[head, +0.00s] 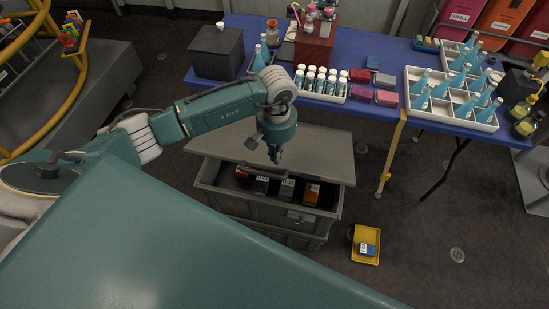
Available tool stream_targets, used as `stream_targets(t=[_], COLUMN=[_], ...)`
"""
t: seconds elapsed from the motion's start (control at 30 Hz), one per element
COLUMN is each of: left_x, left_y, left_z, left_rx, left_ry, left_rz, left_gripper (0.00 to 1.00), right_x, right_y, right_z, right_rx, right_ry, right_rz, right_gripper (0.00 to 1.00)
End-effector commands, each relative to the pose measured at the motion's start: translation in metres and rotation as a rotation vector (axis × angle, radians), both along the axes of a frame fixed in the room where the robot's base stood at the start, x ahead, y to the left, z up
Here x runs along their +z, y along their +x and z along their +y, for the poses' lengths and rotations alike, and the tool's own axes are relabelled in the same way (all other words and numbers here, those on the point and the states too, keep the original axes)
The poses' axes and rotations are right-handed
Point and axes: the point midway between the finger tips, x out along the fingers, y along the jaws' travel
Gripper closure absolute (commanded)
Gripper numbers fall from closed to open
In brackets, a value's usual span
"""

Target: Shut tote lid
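The grey tote (265,209) stands on the floor in front of the blue table. Its flat grey-beige lid (325,155) is raised at the back, and the front of the tote is open. Several small boxes show inside, among them an orange-brown box (311,193) and a grey box (286,189). My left gripper (275,158) points down in front of the lid, above the tote's opening. Its fingers are small and dark here, and I cannot tell whether they touch the lid or are open. My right gripper is out of view.
The blue table (390,112) behind holds bottle trays, vials and boxes close to the lid's back edge. A yellow tray (358,254) with a blue box lies on the floor right of the tote. Floor at the lower right is mostly clear.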

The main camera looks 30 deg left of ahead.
Motion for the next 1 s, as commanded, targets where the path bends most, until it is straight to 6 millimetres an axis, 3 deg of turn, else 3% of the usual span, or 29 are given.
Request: stream_targets(t=[0.03,0.17,0.63,0.77,1.0], left_x=[-0.002,-0.012,-0.02,-0.032,-0.073], left_y=[-0.006,-0.013,-0.016,-0.019,-0.037], left_z=[-0.002,-0.003,-0.004,-0.005,-0.008], left_rx=[-0.001,0.001,0.0,-0.003,-0.003], left_ry=[-0.001,-0.001,0.0,0.001,0.004], left_rz=[0.003,0.0,-0.003,-0.005,-0.006], left_gripper=[1.0,1.0,1.0,1.0,1.0], right_x=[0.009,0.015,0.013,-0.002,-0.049], right_y=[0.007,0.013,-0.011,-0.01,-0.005], right_z=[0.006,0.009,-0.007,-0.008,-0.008], right_rx=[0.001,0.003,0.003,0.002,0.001], right_ry=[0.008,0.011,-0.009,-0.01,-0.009], right_rz=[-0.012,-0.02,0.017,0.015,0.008], right_gripper=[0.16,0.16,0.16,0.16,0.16])
